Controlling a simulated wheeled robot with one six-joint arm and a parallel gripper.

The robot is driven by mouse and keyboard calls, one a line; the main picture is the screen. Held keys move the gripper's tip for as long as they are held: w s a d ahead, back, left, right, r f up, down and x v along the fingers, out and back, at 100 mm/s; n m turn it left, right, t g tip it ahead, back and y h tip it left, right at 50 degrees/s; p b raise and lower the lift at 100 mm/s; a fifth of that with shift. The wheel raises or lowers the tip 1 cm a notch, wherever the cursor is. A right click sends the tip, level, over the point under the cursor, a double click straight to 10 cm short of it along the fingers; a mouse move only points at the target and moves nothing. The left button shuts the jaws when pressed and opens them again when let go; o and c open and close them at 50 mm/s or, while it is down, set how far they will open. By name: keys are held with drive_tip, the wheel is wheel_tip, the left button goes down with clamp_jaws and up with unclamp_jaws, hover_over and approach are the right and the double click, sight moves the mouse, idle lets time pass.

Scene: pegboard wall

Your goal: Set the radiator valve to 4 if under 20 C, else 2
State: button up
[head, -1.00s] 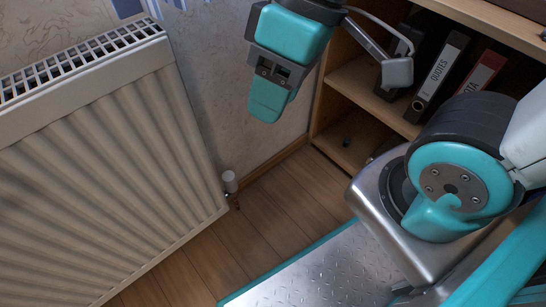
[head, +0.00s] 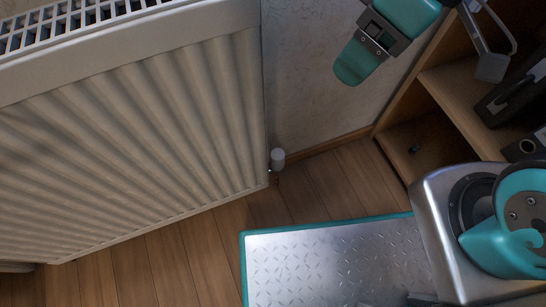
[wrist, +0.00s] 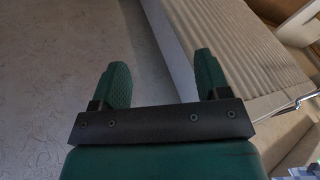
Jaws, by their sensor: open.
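The white radiator valve (head: 277,158) is a small pale knob at the lower right corner of the cream radiator (head: 130,130), low by the wall. Its scale is too small to read. My gripper (head: 352,70) is above and to the right of the valve in the head view, apart from it and in front of the wall. In the wrist view my gripper (wrist: 162,75) has its two green fingers spread with nothing between them. The radiator (wrist: 240,45) shows there at the upper right; the valve does not show. No thermometer is in view.
A wooden shelf unit (head: 455,90) with dark binders (head: 515,95) stands at the right. The wooden floor (head: 180,255) is open between the radiator and my metal base plate. A skirting board (head: 335,142) runs along the wall.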

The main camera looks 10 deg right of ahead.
drive_tip(key=w+a+f+n+b, duration=0.2)
drive_tip(key=w+f+n+b, duration=0.2)
drive_tip(key=f, duration=0.9)
drive_tip(key=n+b, duration=0.5)
approach(279, 154)
drive_tip(key=b+x, duration=0.9)
drive_tip(key=x, duration=0.2)
drive_tip(key=shift+a+f, duration=0.1)
drive_tip(key=shift+f, duration=0.2)
drive_tip(key=shift+a+f+b, duration=0.3)
drive_tip(key=shift+f+b, duration=0.1)
drive_tip(key=shift+b, duration=0.05)
